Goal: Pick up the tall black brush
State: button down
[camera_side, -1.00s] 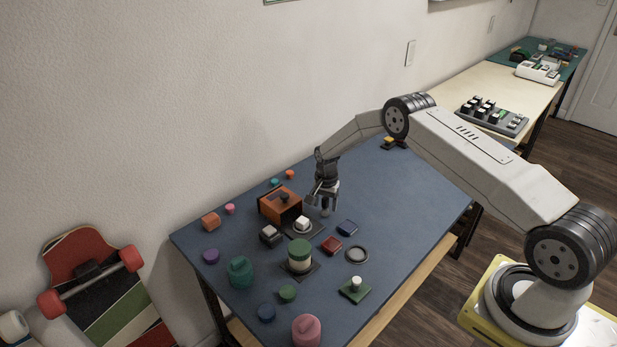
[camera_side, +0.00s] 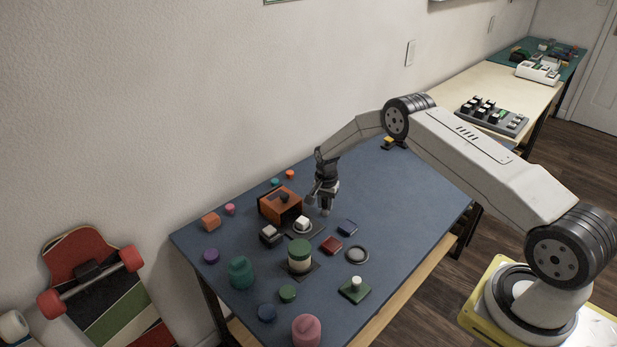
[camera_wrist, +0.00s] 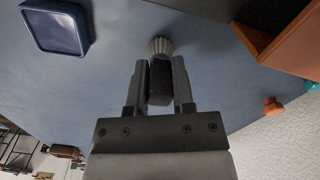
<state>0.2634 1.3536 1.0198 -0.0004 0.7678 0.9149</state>
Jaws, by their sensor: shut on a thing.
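The tall black brush (camera_wrist: 160,82) stands between the two fingers of my gripper (camera_wrist: 160,75) in the wrist view. Its dark body lies along the fingers and its pale ribbed end (camera_wrist: 160,46) shows past the fingertips. My gripper is shut on the brush. In the side view my gripper (camera_side: 320,205) points down just right of the orange box, low over the blue mat. The brush is hard to make out there, and I cannot tell whether it touches the mat.
An orange box (camera_side: 279,206) stands close left of my gripper. A white-topped part (camera_side: 302,223) and a dark blue tray (camera_side: 347,227) are near it. A green-lidded jar (camera_side: 299,254) stands further forward. The blue mat (camera_side: 400,200) is clear to the right.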

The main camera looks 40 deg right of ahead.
aim_at(325, 198)
jog(key=shift+r, duration=0.2)
jog(key=shift+r, duration=1.35)
jog(key=shift+s+r, duration=0.2)
jog(key=shift+r, duration=0.1)
jog(key=s+a+r, duration=0.3)
jog(key=s+r, duration=0.6)
jog(key=s, duration=0.4)
jog(key=shift+s+r, duration=0.15)
jog(key=shift+a, duration=0.1)
dwell(0.4)
